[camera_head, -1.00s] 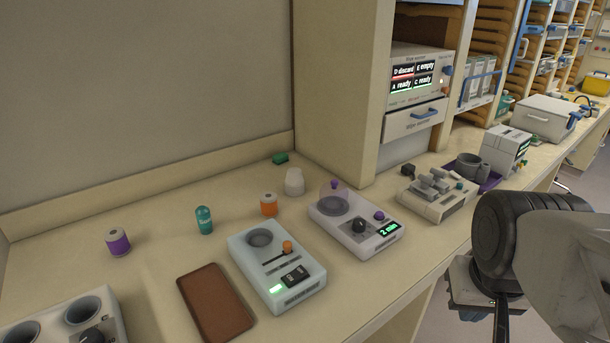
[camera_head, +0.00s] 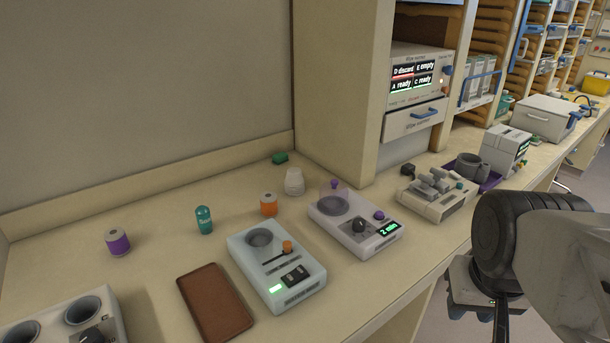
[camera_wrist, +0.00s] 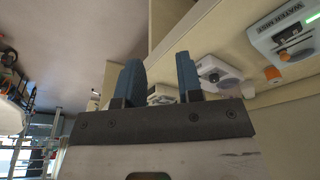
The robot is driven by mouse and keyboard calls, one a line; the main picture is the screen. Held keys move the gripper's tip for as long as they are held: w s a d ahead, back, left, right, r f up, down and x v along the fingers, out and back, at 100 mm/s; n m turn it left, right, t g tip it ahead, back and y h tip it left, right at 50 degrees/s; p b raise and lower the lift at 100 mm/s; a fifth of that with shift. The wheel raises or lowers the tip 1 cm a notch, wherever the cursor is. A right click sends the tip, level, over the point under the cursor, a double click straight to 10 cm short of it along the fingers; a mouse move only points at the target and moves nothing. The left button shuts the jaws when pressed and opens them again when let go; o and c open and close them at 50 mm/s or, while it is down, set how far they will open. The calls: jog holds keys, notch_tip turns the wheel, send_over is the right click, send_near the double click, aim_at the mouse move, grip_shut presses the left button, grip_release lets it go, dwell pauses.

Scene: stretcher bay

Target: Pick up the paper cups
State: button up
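I cannot make out any paper cups for certain in either view. A small white container (camera_head: 294,182) stands on the counter near the back corner; it is too small to tell what it is. My gripper (camera_wrist: 158,82) shows in the wrist view with its two blue fingers apart and nothing between them. It points toward the counter front, where devices show beyond the fingers. In the head view my arm is at the right, in front of the counter edge, and the fingertips cannot be made out.
The counter holds a brown tray (camera_head: 214,302), a pale device with a slider (camera_head: 277,268), a device with a clear dome (camera_head: 355,228), a purple-banded jar (camera_head: 118,242), a teal bottle (camera_head: 204,220) and an orange jar (camera_head: 268,205). A wiper warmer (camera_head: 418,85) stands behind. The back left counter is mostly clear.

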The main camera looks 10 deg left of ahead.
jog(key=o, duration=1)
